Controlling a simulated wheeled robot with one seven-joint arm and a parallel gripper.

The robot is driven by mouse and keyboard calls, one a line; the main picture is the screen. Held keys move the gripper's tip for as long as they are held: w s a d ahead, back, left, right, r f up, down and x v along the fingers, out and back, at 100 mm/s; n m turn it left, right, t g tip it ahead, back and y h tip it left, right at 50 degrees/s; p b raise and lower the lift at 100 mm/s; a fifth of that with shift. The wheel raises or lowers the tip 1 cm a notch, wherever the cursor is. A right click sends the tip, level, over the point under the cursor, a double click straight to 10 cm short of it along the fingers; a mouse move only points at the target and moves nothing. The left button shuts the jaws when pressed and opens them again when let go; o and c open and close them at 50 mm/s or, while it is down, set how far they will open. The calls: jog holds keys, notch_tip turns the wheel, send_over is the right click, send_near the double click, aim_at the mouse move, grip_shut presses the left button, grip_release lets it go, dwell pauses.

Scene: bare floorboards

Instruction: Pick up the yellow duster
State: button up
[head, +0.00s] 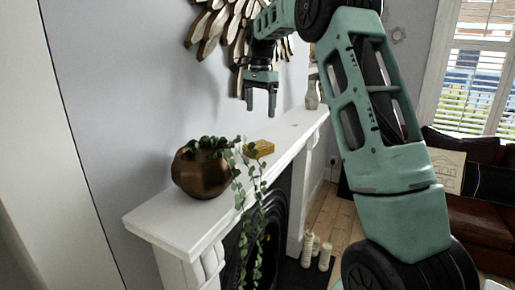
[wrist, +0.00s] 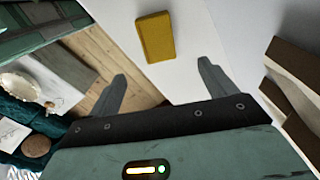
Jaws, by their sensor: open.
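The yellow duster (head: 258,148) is a small yellow block lying on the white mantelpiece (head: 190,222), just right of a bronze pot. In the wrist view the duster (wrist: 155,37) lies on the white shelf surface beyond the fingertips, roughly between the two fingers. My gripper (head: 260,108) is above the mantelpiece, pointing down, with its fingers apart and empty. In the wrist view my gripper (wrist: 162,70) shows both fingers spread. There is a clear gap between the fingers and the duster.
A bronze pot (head: 200,174) with a trailing plant stands beside the duster, its vines hanging over the shelf edge. A wooden petal-shaped wall decoration (head: 215,25) is on the wall behind my gripper. A pale vase (head: 312,93) stands at the far shelf end. Candles (head: 316,246) stand below.

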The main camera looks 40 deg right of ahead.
jog(key=p, duration=0.1)
send_over(260, 144)
jog(key=f, duration=0.6)
jog(key=shift+w+d, duration=0.2)
jog(key=shift+d, duration=0.05)
jog(key=shift+s+a+f+p, duration=0.1)
jog(key=shift+a+f+p, duration=0.15)
jog(key=shift+f+p, duration=0.85)
jog(key=shift+s+a+f+p, duration=0.15)
jog(key=shift+f+p, duration=0.4)
jog(key=shift+f, duration=1.05)
jog(key=shift+w, duration=0.1)
jog(key=c, duration=1.1)
jog(key=shift+c, duration=0.2)
jog(key=shift+r+b, duration=0.2)
jog(key=shift+b, duration=0.35)
jog(key=shift+r+b, duration=0.15)
jog(key=shift+b, duration=0.2)
notch_tip(260, 144, up, 6)
jog(key=shift+f+b, duration=0.1)
jog(key=shift+b, duration=1.1)
jog(key=s+d+b, duration=0.3)
jog(key=s, duration=0.6)
jog(key=s+d+b, duration=0.3)
jog(key=s+b, duration=0.1)
jog(key=s, duration=0.6)
jog(key=shift+d+r, duration=0.25)
jog(key=shift+r, duration=0.05)
